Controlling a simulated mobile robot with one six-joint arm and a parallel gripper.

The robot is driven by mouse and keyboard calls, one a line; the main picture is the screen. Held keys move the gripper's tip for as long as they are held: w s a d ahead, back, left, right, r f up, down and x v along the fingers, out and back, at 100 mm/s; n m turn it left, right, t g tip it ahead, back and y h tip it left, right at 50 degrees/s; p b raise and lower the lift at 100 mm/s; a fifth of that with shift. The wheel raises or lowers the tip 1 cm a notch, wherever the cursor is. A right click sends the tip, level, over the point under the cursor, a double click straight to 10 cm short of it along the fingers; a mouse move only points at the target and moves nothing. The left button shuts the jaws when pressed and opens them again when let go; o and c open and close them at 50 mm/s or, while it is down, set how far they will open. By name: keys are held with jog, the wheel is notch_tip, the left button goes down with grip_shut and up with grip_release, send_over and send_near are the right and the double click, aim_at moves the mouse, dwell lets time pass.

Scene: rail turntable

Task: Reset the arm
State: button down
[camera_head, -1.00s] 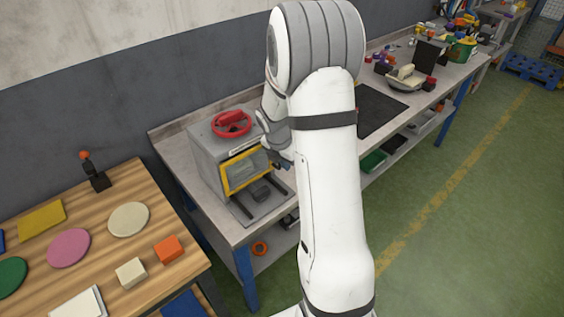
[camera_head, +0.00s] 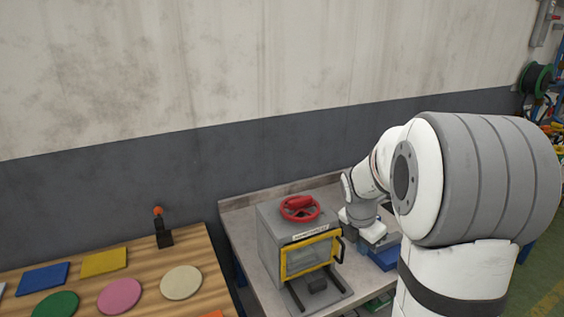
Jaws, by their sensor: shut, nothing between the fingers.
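My arm bends in from the right, its large grey and white joint (camera_head: 480,180) filling much of the right side. My gripper (camera_head: 376,238) is at the arm's far end, shut and empty, over the grey workbench just right of the box machine. Its fingertips are small and hard to make out. The grey box machine (camera_head: 275,250) has a yellow-framed window door (camera_head: 311,257) and a red handwheel (camera_head: 300,208) on top. The gripper looks apart from it.
A blue object (camera_head: 384,258) lies on the bench by my gripper. At left, a wooden table (camera_head: 205,262) carries flat coloured discs and plates, and a black lever with an orange knob (camera_head: 163,236). A wall (camera_head: 180,160) stands behind. My arm hides the bench's right part.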

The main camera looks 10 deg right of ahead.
jog(key=s+a+r+m+t+y+b, duration=0.1)
jog(key=s+a+m+b, duration=0.1)
jog(key=s+a+m, duration=0.4)
jog(key=s+a+r+m+t+y+b, duration=0.1)
jog(key=s+a+m, duration=0.6)
jog(key=s+m, duration=0.7)
jog(key=r+m+b, duration=0.1)
jog(key=m, duration=0.2)
jog(key=shift+a, duration=0.25)
jog(key=shift+w, duration=0.1)
